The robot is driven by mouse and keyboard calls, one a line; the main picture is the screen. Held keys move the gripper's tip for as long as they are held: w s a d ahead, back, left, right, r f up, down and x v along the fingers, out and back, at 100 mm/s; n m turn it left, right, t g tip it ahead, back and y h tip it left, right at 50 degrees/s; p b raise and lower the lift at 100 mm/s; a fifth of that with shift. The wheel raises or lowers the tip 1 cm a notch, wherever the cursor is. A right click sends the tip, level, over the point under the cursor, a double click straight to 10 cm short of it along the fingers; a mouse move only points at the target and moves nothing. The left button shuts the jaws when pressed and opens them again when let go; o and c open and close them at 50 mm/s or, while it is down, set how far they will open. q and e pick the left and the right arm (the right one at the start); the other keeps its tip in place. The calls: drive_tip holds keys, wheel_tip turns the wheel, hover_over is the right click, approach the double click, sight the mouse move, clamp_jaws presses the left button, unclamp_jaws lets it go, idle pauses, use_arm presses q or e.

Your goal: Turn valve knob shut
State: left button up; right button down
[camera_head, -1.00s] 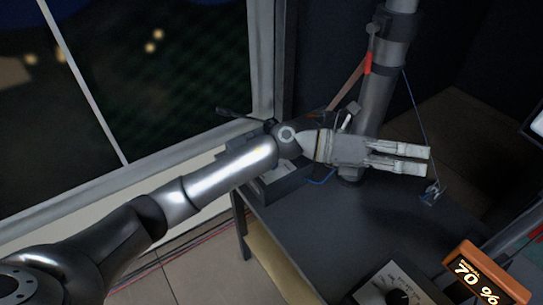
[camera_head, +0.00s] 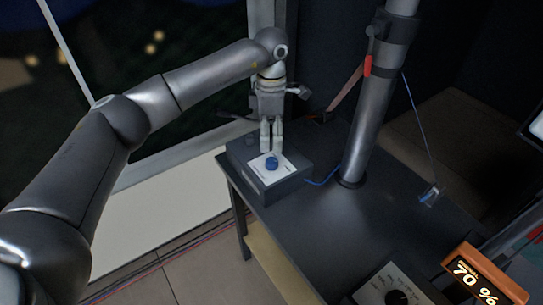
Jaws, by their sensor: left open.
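My right gripper does not show.
A thick grey post (camera_head: 369,125) rises from the dark table (camera_head: 345,230) right of the box. A panel with a black dial (camera_head: 397,297) and an orange "70 %" display (camera_head: 484,276) are at the lower right. The table's middle is clear. A window is behind my left arm.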

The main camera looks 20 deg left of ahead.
sight(272, 160)
use_arm(q)
wheel_tip(272, 160, down, 8)
drive_tip(key=shift+s+d+f+p, duration=0.1)
drive_tip(key=shift+p, duration=0.65)
drive_tip(key=c, duration=1)
drive_tip(key=shift+c, duration=0.2)
